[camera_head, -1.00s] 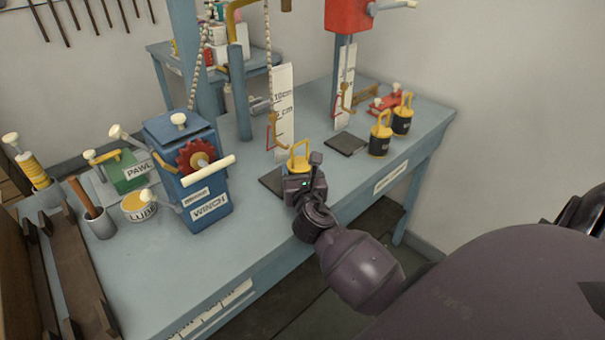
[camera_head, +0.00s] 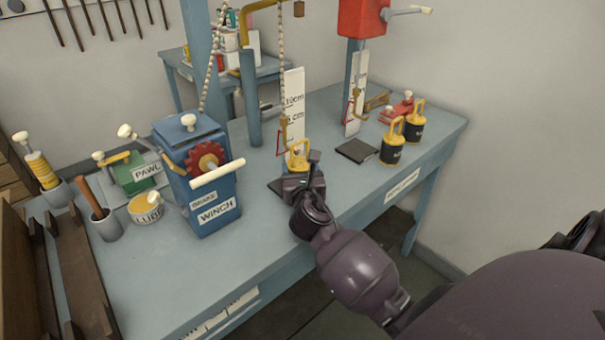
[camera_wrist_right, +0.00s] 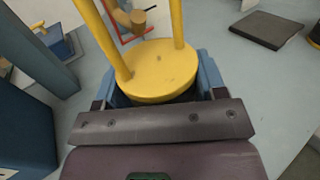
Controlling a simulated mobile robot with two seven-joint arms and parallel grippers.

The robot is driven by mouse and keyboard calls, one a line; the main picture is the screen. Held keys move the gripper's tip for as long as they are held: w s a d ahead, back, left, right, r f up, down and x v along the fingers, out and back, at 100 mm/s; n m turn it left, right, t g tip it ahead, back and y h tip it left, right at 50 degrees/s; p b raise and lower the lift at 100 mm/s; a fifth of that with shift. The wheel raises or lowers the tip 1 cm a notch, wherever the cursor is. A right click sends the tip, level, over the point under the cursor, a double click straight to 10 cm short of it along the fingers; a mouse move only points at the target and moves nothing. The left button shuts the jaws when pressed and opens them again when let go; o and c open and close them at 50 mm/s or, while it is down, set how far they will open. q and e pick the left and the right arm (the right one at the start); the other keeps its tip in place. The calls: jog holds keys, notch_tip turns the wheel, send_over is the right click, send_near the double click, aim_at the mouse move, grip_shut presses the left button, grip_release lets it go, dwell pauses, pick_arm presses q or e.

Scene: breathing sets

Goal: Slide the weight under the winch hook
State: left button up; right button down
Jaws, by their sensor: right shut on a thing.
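The weight shows its yellow handle (camera_head: 298,156) in the head view; its body is mostly hidden behind my right gripper (camera_head: 297,184). In the wrist view its yellow round top (camera_wrist_right: 158,72) and two handle posts stand between my jaws, which are shut on its body. The winch hook (camera_head: 285,122) hangs on a beaded chain, just left of and above the handle in the head view. The blue winch (camera_head: 208,185) stands to the left. My left gripper is not in view.
A white scale (camera_head: 294,95) with a red pointer (camera_head: 279,143) stands behind the weight. Two black weights (camera_head: 391,153) (camera_head: 414,130) with yellow handles and a second dark pad (camera_head: 357,150) are to the right. Bare bench lies between winch and gripper.

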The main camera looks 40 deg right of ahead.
jog(key=shift+w+a+r, duration=0.1)
jog(key=shift+w+r, duration=0.1)
jog(key=shift+w, duration=0.55)
jog(key=shift+w+b, duration=0.55)
jog(key=shift+w, duration=0.1)
